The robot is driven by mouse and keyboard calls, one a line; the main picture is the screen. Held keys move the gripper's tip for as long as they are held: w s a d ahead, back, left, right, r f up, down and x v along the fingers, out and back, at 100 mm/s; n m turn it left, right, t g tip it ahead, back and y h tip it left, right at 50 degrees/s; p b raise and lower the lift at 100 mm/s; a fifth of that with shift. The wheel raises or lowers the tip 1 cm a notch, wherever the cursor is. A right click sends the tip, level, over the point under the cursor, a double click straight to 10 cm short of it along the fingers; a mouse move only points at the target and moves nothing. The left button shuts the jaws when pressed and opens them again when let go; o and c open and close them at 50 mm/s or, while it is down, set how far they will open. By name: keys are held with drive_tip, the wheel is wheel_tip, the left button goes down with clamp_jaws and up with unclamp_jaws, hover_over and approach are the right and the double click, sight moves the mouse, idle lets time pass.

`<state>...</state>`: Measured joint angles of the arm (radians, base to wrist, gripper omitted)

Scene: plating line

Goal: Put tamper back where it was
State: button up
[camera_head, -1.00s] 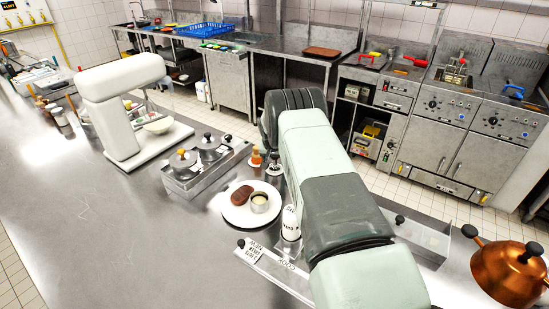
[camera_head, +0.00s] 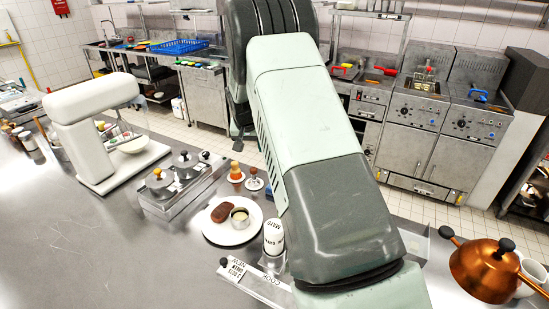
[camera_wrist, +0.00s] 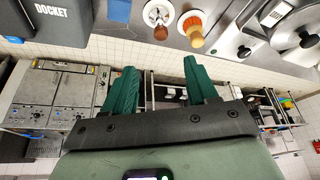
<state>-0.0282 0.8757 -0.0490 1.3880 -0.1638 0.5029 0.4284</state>
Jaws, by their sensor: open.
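Two small knobbed pieces stand side by side on the steel counter behind the plate. One is orange with a pale tip (camera_head: 236,173); it also shows in the wrist view (camera_wrist: 193,31). The other has a dark knob on a pale round base (camera_head: 254,181) and also shows in the wrist view (camera_wrist: 158,15). I cannot tell which, if either, is the tamper. My gripper (camera_wrist: 160,72) is open, with nothing between its green fingers. Both pieces lie beyond the fingertips, apart from them. My arm hides part of the counter in the head view.
A plate (camera_head: 211,233) with a brown patty and a cup, and a white bottle (camera_head: 273,238), stand in front. Left are a lidded container unit (camera_head: 160,207) and a white mixer (camera_head: 80,130). A docket box (camera_wrist: 55,22) shows in the wrist view.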

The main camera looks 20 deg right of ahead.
drive_tip(key=s+a+r+n, duration=0.2)
drive_tip(key=s+r, duration=1.9)
drive_tip(key=r, duration=0.4)
drive_tip(key=s+n+t+y, duration=0.1)
drive_tip(key=s, duration=2.3)
drive_tip(key=shift+s+a+r+n, duration=0.15)
drive_tip(key=shift+a+r+n, duration=0.05)
drive_tip(key=shift+a+n, duration=0.25)
